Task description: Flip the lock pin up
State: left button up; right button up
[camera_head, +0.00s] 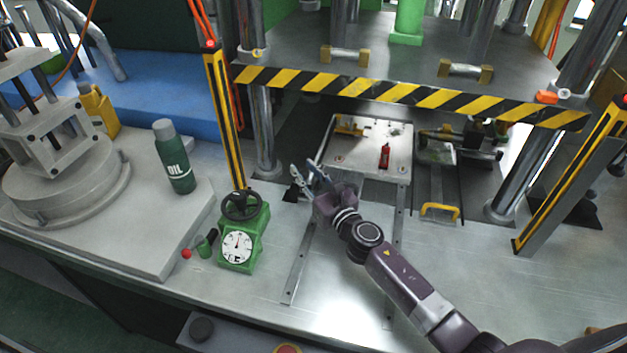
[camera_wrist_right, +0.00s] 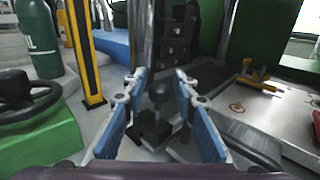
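What looks like the lock pin (camera_wrist_right: 158,93) is a dark round-headed pin on a black block (camera_wrist_right: 152,131). In the right wrist view it stands between and beyond my right gripper's fingers; I cannot tell whether they touch it. In the head view the black block (camera_head: 290,194) shows only in part beside my right gripper (camera_head: 308,174). My right gripper, with blue finger pads, also shows in the right wrist view (camera_wrist_right: 160,76); it is open and empty. My left gripper is not in view.
A metal plate (camera_head: 347,150) with a red item (camera_head: 385,156) lies right of the gripper. A green dial gauge with a black handwheel (camera_head: 241,203) stands to the left. A yellow-black post (camera_head: 224,120) and a striped bar (camera_head: 400,95) bound the press. The front tabletop is largely clear.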

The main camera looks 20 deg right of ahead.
jog(key=s+d, duration=0.2)
jog(key=s, duration=0.9)
jog(key=shift+s, duration=0.25)
jog(key=shift+d, duration=0.1)
